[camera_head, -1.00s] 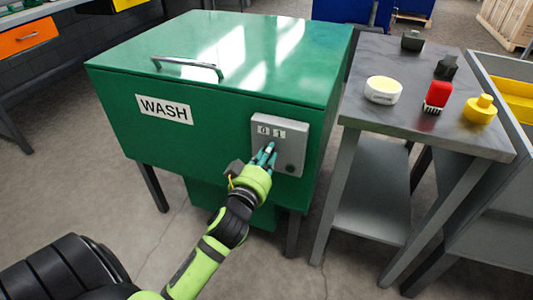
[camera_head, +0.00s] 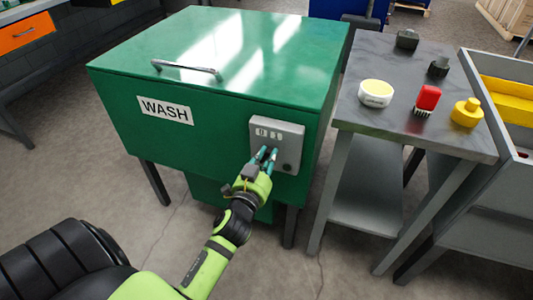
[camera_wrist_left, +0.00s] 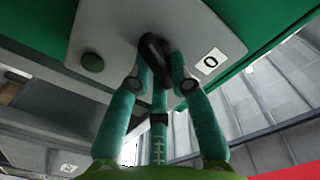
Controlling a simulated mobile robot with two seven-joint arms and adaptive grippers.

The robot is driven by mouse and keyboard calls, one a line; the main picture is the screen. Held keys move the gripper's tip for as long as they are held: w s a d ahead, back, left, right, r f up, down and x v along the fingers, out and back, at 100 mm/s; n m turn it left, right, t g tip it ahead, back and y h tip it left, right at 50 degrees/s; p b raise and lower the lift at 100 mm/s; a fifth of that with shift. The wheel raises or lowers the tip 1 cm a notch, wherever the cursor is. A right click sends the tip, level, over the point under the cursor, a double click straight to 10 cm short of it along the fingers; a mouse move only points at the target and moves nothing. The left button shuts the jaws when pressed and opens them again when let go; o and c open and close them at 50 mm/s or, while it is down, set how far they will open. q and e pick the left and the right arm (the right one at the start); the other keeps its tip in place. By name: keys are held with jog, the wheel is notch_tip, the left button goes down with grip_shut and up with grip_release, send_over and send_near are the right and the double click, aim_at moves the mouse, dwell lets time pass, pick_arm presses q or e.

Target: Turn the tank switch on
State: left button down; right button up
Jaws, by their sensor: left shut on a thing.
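The green wash tank (camera_head: 190,95) has a sign reading WASH on its front. A grey switch panel (camera_head: 291,136) is on the right of that front, with 0 and 1 labels near its top. My left gripper (camera_head: 267,156) is at the panel, below the labels. In the left wrist view, its teal fingers (camera_wrist_left: 160,66) are shut on the black switch handle (camera_wrist_left: 153,46). A 0 label (camera_wrist_left: 211,60) is beside the handle there. The fingers hide most of the switch in the head view, so its exact setting is unclear. My right gripper is not in view.
A round button (camera_wrist_left: 92,63) is on the panel near the fingers. A grey side table (camera_head: 350,112) to the right holds a white-and-yellow tub (camera_head: 376,93), a red brush (camera_head: 427,99), a yellow bottle-like piece (camera_head: 467,112) and dark pieces. The tank lid has a handle (camera_head: 186,67).

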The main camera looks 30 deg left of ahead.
pick_arm(q)
jog(key=shift+m, duration=0.4)
jog(key=c, duration=1.1)
grip_release()
jog(key=v, duration=0.7)
jog(key=shift+s+d, duration=0.1)
jog(key=shift+s, duration=0.15)
